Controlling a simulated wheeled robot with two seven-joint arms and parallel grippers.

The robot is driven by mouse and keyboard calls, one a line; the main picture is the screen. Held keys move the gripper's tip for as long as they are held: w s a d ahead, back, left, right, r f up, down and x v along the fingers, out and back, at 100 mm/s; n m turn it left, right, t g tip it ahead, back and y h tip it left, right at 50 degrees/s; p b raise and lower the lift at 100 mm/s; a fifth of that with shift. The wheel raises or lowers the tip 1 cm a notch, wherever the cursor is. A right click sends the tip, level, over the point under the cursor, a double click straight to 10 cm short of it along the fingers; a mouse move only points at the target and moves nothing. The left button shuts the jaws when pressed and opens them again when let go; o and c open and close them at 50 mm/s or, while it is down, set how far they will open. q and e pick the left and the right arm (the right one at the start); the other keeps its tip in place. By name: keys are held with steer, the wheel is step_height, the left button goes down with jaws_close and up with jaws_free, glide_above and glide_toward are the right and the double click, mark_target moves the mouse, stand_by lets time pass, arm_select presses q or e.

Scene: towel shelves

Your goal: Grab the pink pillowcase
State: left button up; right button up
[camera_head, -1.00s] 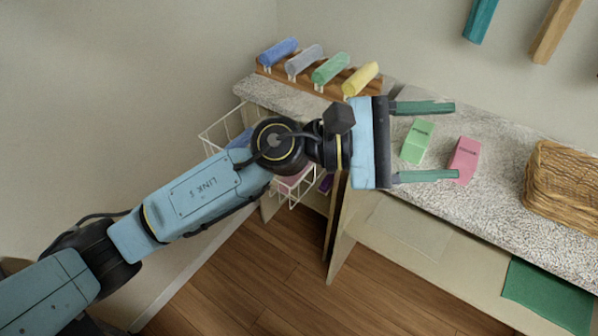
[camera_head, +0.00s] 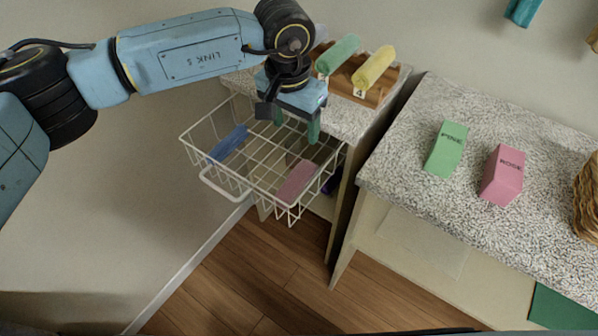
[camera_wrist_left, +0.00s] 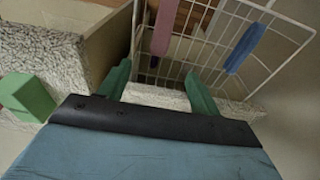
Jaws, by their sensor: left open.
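A pink folded cloth (camera_head: 297,180), which looks like the pillowcase, lies in the right part of a white wire basket (camera_head: 227,180). It also shows in the left wrist view (camera_wrist_left: 163,28), beyond my fingers. My left gripper (camera_head: 297,132) points down at the basket's back side, above and behind the pink cloth. Its two green fingers are apart with nothing between them; they also show in the left wrist view (camera_wrist_left: 157,75). I cannot tell its exact height above the basket. My right gripper is not in view.
A blue cloth (camera_head: 229,144) lies in the basket's left part. Green (camera_head: 338,54) and yellow (camera_head: 374,67) rolls sit on a wooden rack behind my gripper. On the right speckled counter (camera_head: 410,165) stand a green block (camera_head: 445,150) and a pink block marked ROSE (camera_head: 502,175).

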arm_select(q)
step_height(320, 180, down, 5)
steer(key=b, duration=0.6)
glide_above(299, 176)
steer(key=f, duration=0.8)
steer(key=shift+s+f, duration=0.3)
steer(key=shift+f, duration=0.1)
steer(key=f, duration=0.4)
steer(key=shift+w+f+b, duration=0.25)
steer(key=shift+b, duration=0.05)
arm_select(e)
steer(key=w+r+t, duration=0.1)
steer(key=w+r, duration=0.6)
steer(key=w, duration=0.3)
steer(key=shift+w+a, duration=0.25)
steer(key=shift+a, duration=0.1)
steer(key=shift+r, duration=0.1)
arm_select(q)
steer(key=c, duration=0.8)
steer(key=shift+r, duration=0.15)
